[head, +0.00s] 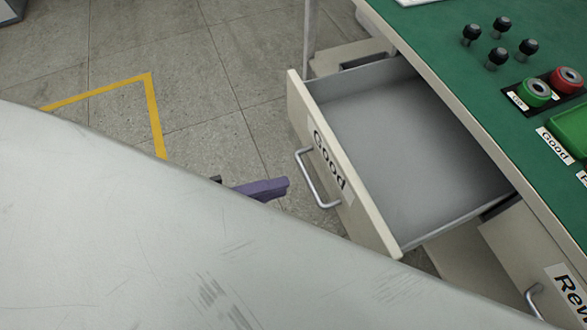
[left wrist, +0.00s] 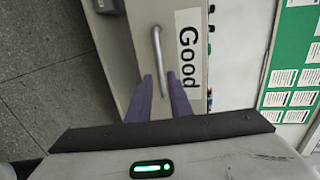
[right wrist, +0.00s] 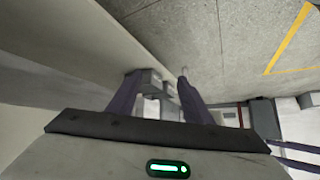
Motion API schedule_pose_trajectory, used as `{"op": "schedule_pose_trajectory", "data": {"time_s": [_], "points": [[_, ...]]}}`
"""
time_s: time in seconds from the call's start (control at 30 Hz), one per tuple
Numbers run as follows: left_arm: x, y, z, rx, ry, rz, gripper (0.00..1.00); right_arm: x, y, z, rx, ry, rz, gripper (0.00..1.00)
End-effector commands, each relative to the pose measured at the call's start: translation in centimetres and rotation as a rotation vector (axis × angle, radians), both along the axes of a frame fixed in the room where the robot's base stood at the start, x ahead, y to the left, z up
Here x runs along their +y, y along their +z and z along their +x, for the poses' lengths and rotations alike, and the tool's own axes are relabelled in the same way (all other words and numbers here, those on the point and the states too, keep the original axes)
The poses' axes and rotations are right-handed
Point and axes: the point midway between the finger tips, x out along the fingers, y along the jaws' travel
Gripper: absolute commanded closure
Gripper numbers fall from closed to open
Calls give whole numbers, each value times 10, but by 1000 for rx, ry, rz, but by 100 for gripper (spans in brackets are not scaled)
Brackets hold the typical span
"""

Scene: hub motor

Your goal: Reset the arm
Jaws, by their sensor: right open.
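The drawer (head: 365,205) labelled "Good" stands open below the green-topped workbench (head: 440,45), and its visible inside is empty. Its metal handle (head: 318,180) faces my left gripper (head: 280,186), whose purple finger shows a little left of the handle, apart from it. In the left wrist view my left gripper (left wrist: 159,78) has its fingers spread, with the handle (left wrist: 157,50) lined up in front of and between them. My right gripper (right wrist: 156,80) has its fingers apart with nothing clearly held; it is not visible in the head view.
Black knobs (head: 498,57), a green button (head: 537,90) and a red button (head: 567,80) sit on the bench. A second drawer (head: 530,255) below is partly hidden. A yellow line (head: 153,105) marks the open floor. My pale arm covers the lower left.

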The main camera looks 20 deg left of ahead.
Motion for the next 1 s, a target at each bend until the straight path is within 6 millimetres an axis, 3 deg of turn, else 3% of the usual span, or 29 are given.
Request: {"op": "schedule_pose_trajectory", "data": {"time_s": [0.2, 0.77, 0.87, 1.0], "points": [[13, 4, -14, 0, -1, 0, 82, 0, 1, 1, -3, 0, 1, 55], [14, 5, -13, 3, 6, -4, 82, 0, 3, 1, -5, 0, 0, 55], [18, 10, -4, 46, 93, -73, 82, 0, 8, 1, -5, 0, 0, 55], [37, 10, 20, 252, 420, -353, 82, -1, 19, -1, 1, -1, -2, 55]]}}
